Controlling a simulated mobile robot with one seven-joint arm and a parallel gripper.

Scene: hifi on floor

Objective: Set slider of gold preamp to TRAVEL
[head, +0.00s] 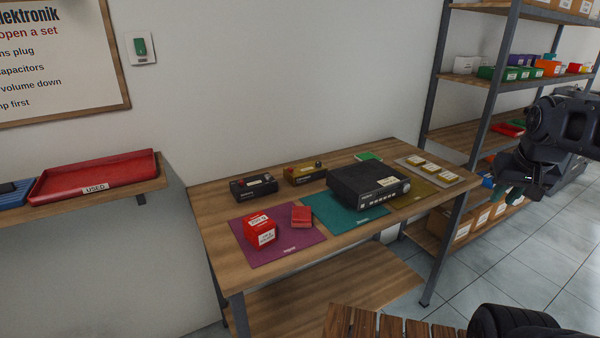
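The gold preamp (304,175) is a small box near the back edge of the wooden table (225,262). My gripper (508,190) hangs at the right edge of the head view, in front of the shelving and well apart from the preamp. Its fingers are dark and small, and I cannot tell whether they are open or shut.
A similar black box (253,188) stands left of the gold preamp, and a large black unit (368,186) stands close on its right. Red boxes (260,229) sit on a purple mat (284,252). Metal shelving (453,100) rises right of the table. Space above the table is free.

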